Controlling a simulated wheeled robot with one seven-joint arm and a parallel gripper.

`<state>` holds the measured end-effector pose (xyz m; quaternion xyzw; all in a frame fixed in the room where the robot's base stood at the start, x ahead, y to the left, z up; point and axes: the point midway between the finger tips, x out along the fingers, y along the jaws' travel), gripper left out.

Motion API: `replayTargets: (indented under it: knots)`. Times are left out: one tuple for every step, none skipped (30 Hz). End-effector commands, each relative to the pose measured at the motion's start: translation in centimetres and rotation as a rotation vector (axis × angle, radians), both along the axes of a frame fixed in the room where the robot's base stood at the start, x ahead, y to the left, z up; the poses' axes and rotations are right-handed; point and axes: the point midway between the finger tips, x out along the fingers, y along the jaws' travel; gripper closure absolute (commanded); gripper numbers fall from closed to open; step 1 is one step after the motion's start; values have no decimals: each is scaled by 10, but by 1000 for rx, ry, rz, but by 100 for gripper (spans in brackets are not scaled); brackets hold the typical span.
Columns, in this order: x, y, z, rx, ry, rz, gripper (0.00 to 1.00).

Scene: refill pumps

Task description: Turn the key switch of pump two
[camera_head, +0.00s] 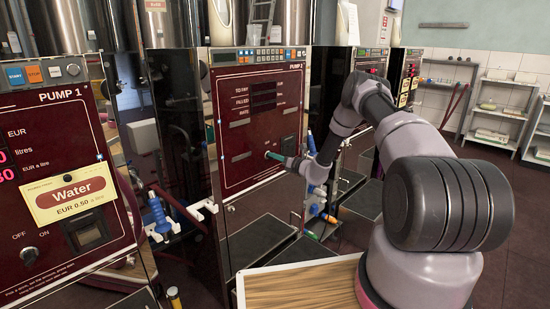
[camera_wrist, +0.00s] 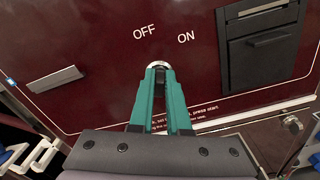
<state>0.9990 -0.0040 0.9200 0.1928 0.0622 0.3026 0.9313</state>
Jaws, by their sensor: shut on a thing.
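Pump two (camera_head: 248,160), with a dark red front panel marked PUMP 2, stands in the middle of the head view. In the wrist view its key switch (camera_wrist: 158,65) is a small round silver ring below the printed OFF and ON. My gripper (camera_wrist: 158,76) has teal fingers drawn together at the switch, shut on it. The fingers hide most of the switch, so I cannot tell which way it points. In the head view my gripper (camera_head: 275,156) reaches pump two's panel from the right.
Pump one (camera_head: 85,125) with a yellow Water card (camera_head: 70,194) stands at the left. Beside the switch is a dark slotted box (camera_wrist: 262,48). A blue nozzle (camera_head: 158,214) hangs between the pumps. A wooden-topped surface (camera_head: 300,285) lies in front. Shelves (camera_head: 500,108) stand at the back right.

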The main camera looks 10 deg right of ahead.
Motion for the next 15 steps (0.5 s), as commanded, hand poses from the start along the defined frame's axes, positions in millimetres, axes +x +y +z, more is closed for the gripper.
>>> replayTargets:
  knots:
    - [0, -1, -1, 35, 26, -2, 100]
    - [0, -1, -1, 59, 44, -2, 100]
    - [0, -2, -2, 89, 67, -1, 100]
    - [0, -2, -2, 111, 82, -1, 100]
    - [0, -2, -2, 133, 99, -1, 100]
    - [0, -2, -2, 164, 121, -1, 100]
    - [1, -2, -2, 186, 137, -1, 100]
    - [1, -3, -2, 208, 153, 0, 100]
    - [1, -3, -2, 236, 173, 0, 100]
    - [1, -3, -3, 257, 189, 0, 100]
    - [1, -3, -3, 278, 205, 0, 100]
    - [1, -3, -3, 304, 223, 0, 100]
    - [1, -3, -3, 322, 237, 0, 100]
    - [1, -3, -3, 340, 250, 0, 100]
    - [1, -3, -4, 363, 267, -1, 100]
